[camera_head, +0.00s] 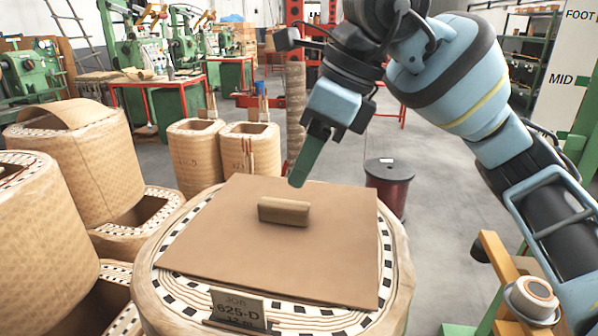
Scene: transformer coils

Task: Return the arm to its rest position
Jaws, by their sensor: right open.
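My right arm comes in from the right, and its gripper (304,165) hangs above the far right part of a brown board. Its green fingers point down and overlap in this view; it holds nothing that I can see. The brown board (330,255) lies flat on top of a large coil (160,300) in front of me. A small tan block (284,211) lies on the board, left of and below the fingertips, apart from them. A plate marked "625-D" (241,309) is at the coil's front edge. My left gripper is not in view.
Large tan coils (78,165) crowd the left side. Two smaller coils (249,150) stand behind the board. A dark red drum (389,186) stands on the floor to the right. Green machines (132,60) are at the back left. The grey floor at the right is partly clear.

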